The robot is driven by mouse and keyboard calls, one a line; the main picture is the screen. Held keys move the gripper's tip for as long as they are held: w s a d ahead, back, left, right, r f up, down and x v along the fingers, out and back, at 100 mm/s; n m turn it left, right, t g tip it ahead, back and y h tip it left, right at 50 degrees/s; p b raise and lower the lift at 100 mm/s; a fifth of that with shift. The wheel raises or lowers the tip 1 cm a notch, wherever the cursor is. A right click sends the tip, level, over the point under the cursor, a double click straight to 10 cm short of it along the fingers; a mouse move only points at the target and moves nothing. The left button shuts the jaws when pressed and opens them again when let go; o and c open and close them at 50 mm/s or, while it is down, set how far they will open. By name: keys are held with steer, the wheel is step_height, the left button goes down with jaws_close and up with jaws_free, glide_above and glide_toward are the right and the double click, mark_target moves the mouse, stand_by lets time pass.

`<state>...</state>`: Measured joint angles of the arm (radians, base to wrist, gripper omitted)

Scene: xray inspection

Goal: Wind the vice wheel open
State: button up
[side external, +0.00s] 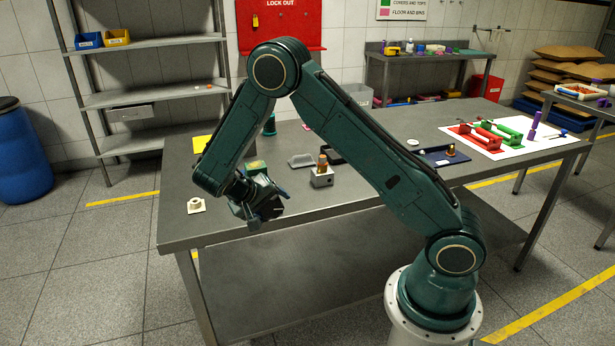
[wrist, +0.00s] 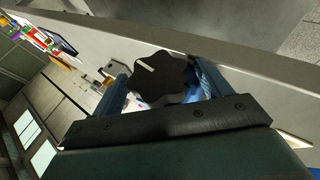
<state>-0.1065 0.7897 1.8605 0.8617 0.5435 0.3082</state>
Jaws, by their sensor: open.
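A black lobed wheel (wrist: 158,78) with a white mark on its face shows in the wrist view. It lies between the two blue fingers of my gripper (wrist: 160,82), one on each side. My gripper is open; I cannot tell whether either finger touches the wheel. In the side view my gripper (side external: 262,208) is low at the table's front edge, and I cannot make out the wheel there. A green and yellow part (side external: 257,167) shows just behind my gripper; I cannot tell whether it belongs to the vice.
On the grey table (side external: 375,183) stand a small grey block with an orange-brown piece (side external: 322,178), a grey tray (side external: 301,160) and a cream part (side external: 196,205) at the left edge. Red and green holders (side external: 474,139) are on a white sheet at the right.

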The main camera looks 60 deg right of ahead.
steer(key=shift+s+d+m+t+y, duration=0.1)
steer(key=shift+m+t+y, duration=0.15)
steer(key=shift+t+y, duration=0.4)
steer(key=shift+s+d+m+t+y, duration=0.1)
steer(key=shift+m+t+y, duration=0.15)
steer(key=shift+t+y, duration=0.35)
steer(key=t+y, duration=0.2)
steer(key=shift+m+y, duration=0.3)
steer(key=shift+y, duration=0.05)
steer(key=v, duration=1.5)
steer(key=s+a+r+n+y, duration=0.1)
steer(key=s+a+r+n, duration=0.2)
steer(key=s, duration=0.3)
steer(key=s+a+r+n+t, duration=0.1)
steer(key=s+a+r+n, duration=0.1)
steer(key=s+r, duration=0.3)
steer(key=shift+s+a+r+n+y, duration=0.4)
steer(key=shift+a+r, duration=0.15)
steer(key=shift+a, duration=0.25)
steer(key=shift+s, duration=0.1)
steer(key=s+a+n+t+y, duration=0.1)
steer(key=s+a+n, duration=0.2)
steer(key=s, duration=0.5)
steer(key=shift+r, duration=0.35)
